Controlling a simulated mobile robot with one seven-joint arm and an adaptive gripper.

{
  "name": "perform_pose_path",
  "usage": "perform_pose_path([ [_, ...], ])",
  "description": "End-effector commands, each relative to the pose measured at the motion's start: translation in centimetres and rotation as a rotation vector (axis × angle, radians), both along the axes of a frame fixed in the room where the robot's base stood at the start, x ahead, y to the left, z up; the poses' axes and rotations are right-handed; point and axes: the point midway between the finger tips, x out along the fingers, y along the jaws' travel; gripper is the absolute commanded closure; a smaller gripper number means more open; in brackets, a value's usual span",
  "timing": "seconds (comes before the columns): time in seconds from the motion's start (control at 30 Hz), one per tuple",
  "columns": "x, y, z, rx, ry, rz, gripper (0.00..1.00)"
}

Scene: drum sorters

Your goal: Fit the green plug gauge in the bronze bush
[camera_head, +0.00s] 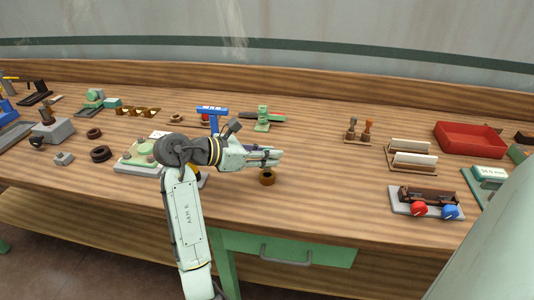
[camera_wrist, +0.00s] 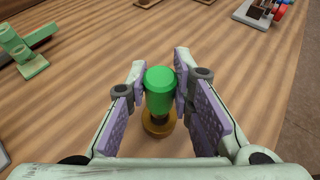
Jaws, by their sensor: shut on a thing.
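The green plug gauge (camera_wrist: 160,92) stands between the finger pads of my gripper (camera_wrist: 160,97) in the wrist view. My gripper is shut on it. The bronze bush (camera_wrist: 159,124) is on the wooden table directly below the gauge in the wrist view. The gauge's lower end is hidden, so I cannot tell how deep it is in the bush.
A green stand (camera_head: 263,120) is behind my gripper. A red tray (camera_head: 470,139) and a grey fixture with red and blue knobs (camera_head: 426,202) are at the right. A pale green plate (camera_head: 140,158) is at the left.

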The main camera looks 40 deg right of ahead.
Motion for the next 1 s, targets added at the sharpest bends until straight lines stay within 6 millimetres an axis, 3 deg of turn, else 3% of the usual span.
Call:
perform_pose_path([
  [1.0, 0.0, 0.0, -2.5, -0.001, 0.000, 0.001, 1.00],
])
